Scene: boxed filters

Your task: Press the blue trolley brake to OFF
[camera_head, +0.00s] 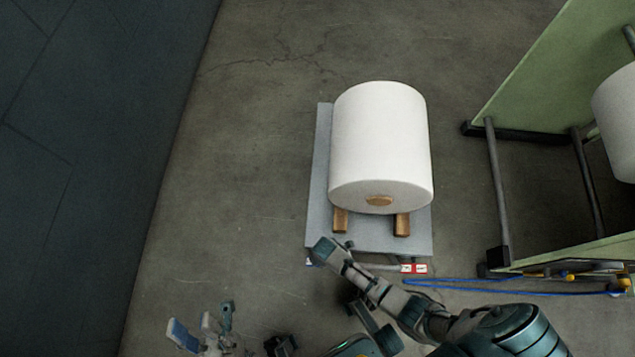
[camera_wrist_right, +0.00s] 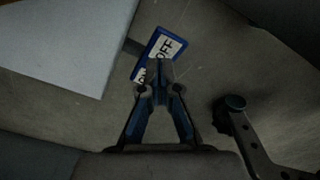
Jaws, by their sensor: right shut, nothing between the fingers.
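The blue brake pedal (camera_wrist_right: 163,50) shows in the right wrist view, tilted, with a white label reading OFF; the label's lower part is covered by my fingers. It sticks out beside the grey trolley deck (camera_wrist_right: 65,40). My right gripper (camera_wrist_right: 159,70) is shut and empty, its tips overlapping the pedal's lower end; I cannot tell whether they touch. In the head view my right arm reaches to the front edge of the trolley (camera_head: 319,200), and its fingers are not clear there. My left gripper (camera_head: 201,318) is open and empty over the floor at the lower left.
A large white roll (camera_head: 380,145) rests on wooden blocks on the trolley. A red and white label (camera_head: 413,268) is at its front edge. A green-panelled rack (camera_head: 535,75) with another roll stands at the right. A blue line (camera_head: 480,290) runs low there. Floor left of the trolley is clear.

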